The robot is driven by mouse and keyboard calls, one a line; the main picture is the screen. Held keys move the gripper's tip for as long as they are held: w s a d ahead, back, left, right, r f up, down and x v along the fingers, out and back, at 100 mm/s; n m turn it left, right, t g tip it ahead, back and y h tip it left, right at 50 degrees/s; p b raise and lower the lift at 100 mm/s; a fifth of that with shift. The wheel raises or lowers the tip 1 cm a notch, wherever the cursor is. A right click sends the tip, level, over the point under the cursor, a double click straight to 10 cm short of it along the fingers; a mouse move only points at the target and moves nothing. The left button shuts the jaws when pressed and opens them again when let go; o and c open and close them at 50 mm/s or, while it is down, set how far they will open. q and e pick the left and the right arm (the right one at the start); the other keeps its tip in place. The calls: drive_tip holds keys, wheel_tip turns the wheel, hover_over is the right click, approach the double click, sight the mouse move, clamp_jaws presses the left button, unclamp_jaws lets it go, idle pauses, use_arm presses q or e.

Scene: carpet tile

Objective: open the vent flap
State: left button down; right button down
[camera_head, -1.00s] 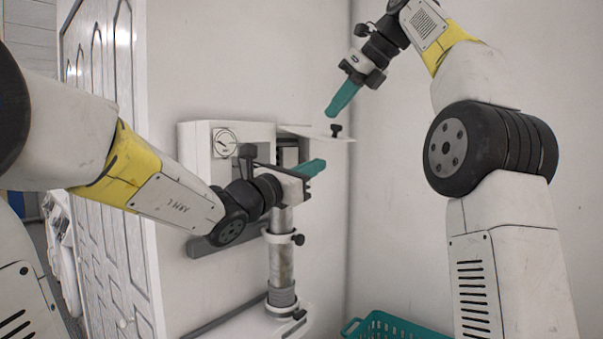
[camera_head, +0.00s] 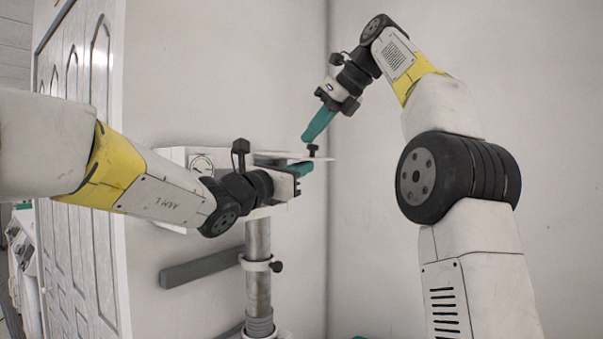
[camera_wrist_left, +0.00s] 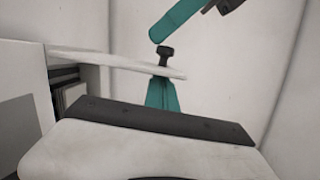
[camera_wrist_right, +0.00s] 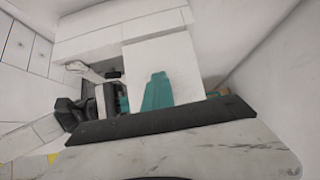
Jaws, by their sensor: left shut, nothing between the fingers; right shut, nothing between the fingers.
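The vent flap (camera_head: 322,159) is a thin white plate standing out nearly level from the white wall box (camera_head: 176,156), with a black knob (camera_head: 312,150) on top. In the left wrist view the flap (camera_wrist_left: 120,63) slopes slightly down to the right, and dark slats show in the opening beneath it. My left gripper (camera_head: 302,169) is shut and empty, its teal fingertips just under the flap below the knob; I cannot tell if they touch. My right gripper (camera_head: 308,139) is shut and empty, its tips just above the knob. The flap also shows in the right wrist view (camera_wrist_right: 160,62).
A round gauge (camera_head: 202,165) is on the box front, partly behind my left arm. A grey pipe (camera_head: 257,265) with a clamp stands below the box. A panelled white door (camera_head: 85,190) is at left. The wall at right is bare.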

use_arm(q)
drive_tip(key=shift+s+r, duration=0.1)
drive_tip(key=shift+r, duration=0.55)
use_arm(e)
drive_tip(key=shift+f, duration=0.25)
use_arm(q)
drive_tip(key=shift+r, duration=0.1)
use_arm(e)
drive_tip(key=c, duration=1.2)
unclamp_jaws()
drive_tip(key=shift+w+f, duration=0.1)
use_arm(q)
drive_tip(key=shift+d, duration=0.15)
use_arm(e)
drive_tip(key=shift+d, duration=0.2)
use_arm(q)
drive_tip(key=shift+f, duration=0.2)
use_arm(e)
drive_tip(key=shift+a, duration=0.1)
drive_tip(key=shift+r, duration=0.25)
